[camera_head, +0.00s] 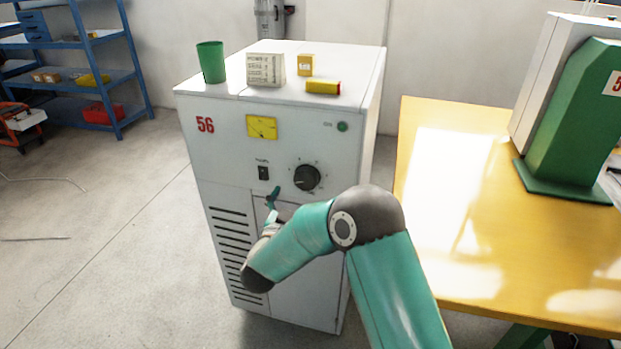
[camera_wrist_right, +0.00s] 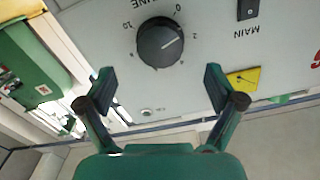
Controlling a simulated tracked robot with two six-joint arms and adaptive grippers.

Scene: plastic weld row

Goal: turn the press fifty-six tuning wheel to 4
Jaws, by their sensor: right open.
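The tuning wheel (camera_head: 307,177) is a round black knob on the front of the white cabinet marked 56 (camera_head: 222,148). In the right wrist view the knob (camera_wrist_right: 160,44) shows close up, with the picture turned over and a numbered scale around it. Its light pointer line appears to point near the 2. My right gripper (camera_head: 272,199) is in front of the panel, left of and slightly below the knob in the head view. In the wrist view its fingers (camera_wrist_right: 158,80) are open with nothing between them, apart from the knob. My left gripper is not in view.
A yellow table (camera_head: 500,250) with a green machine (camera_head: 575,120) is at the right.

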